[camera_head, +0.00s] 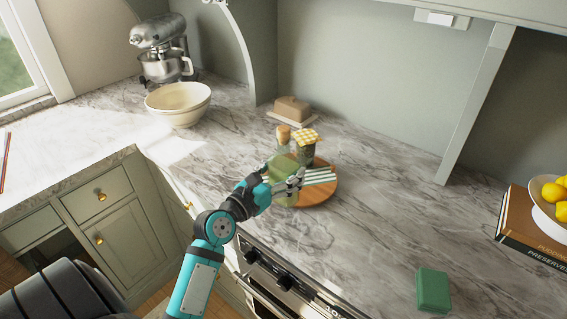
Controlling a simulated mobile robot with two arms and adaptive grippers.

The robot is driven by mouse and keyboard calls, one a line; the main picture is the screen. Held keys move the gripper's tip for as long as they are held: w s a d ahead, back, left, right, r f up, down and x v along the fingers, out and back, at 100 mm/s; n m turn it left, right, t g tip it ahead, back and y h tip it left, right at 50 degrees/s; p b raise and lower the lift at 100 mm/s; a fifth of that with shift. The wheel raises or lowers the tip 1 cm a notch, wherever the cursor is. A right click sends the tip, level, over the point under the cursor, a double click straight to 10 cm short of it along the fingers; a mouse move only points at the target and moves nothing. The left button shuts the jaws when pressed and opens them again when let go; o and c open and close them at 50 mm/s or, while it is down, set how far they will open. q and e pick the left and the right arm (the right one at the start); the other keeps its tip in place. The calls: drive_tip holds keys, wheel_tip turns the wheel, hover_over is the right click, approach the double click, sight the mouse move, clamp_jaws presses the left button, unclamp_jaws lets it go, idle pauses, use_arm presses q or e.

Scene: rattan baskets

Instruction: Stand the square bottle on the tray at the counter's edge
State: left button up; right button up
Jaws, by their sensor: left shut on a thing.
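The square bottle (282,158) is pale green see-through glass with a cork on top and looks about upright. My left gripper (297,180) is shut on it, and its fingers and wrist hide part of the body. The bottle is at the left part of the round wooden tray (318,196). I cannot tell whether its base touches the tray. A dark jar with a yellow checked lid (306,137) and a striped cloth (319,175) are on the tray, close beside the bottle. My right gripper is not in view.
A butter dish (291,110) stands behind the tray. A cream bowl (178,103) and a stand mixer (160,50) are at the back left. A green box (433,290) lies at front right, near books (528,228) under a lemon bowl (545,212). The counter right of the tray is clear.

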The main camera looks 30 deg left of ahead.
use_arm(q)
drive_tip(key=w+a+f+b, duration=0.1)
drive_tip(key=w+a+f, duration=0.3)
drive_tip(key=w, duration=0.4)
drive_tip(key=shift+a, duration=0.45)
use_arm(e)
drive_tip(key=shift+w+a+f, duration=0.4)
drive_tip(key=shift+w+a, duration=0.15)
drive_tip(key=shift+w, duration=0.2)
use_arm(q)
drive_tip(key=shift+w+f, duration=0.1)
drive_tip(key=shift+d+f, duration=0.1)
drive_tip(key=o, duration=1.3)
drive_tip(key=shift+f, duration=0.2)
drive_tip(key=shift+c, duration=0.2)
drive_tip(key=o, duration=0.5)
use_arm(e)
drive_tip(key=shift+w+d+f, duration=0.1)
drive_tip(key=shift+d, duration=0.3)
